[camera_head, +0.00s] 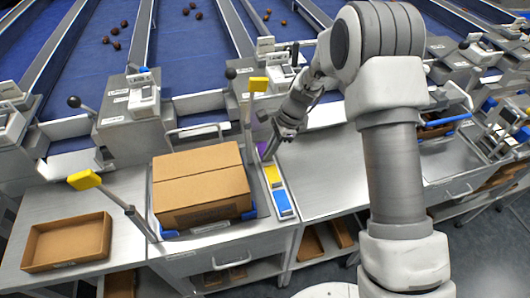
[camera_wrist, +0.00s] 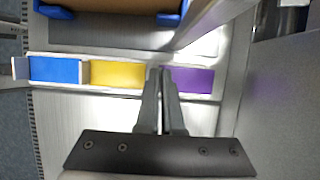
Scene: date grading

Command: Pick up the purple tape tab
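The purple tape tab (camera_wrist: 192,80) lies flat at the right end of a narrow tray in the wrist view, beside a yellow tab (camera_wrist: 117,75) and a blue tab (camera_wrist: 56,70). In the head view the purple tab (camera_head: 262,149) is at the tray's far end, partly hidden by my gripper (camera_head: 270,152). In the wrist view my gripper (camera_wrist: 160,71) points down at the tray, its fingertips over the purple tab's left end, near the yellow tab. The fingers are close together with a narrow gap. I cannot tell whether they touch or grip anything.
A closed cardboard box (camera_head: 200,182) stands left of the tray, near an upright post with a yellow top (camera_head: 258,84). A shallow brown tray (camera_head: 68,243) lies further left. Bare metal worktop (camera_head: 325,175) is free to the right. Blue lanes with dates run behind.

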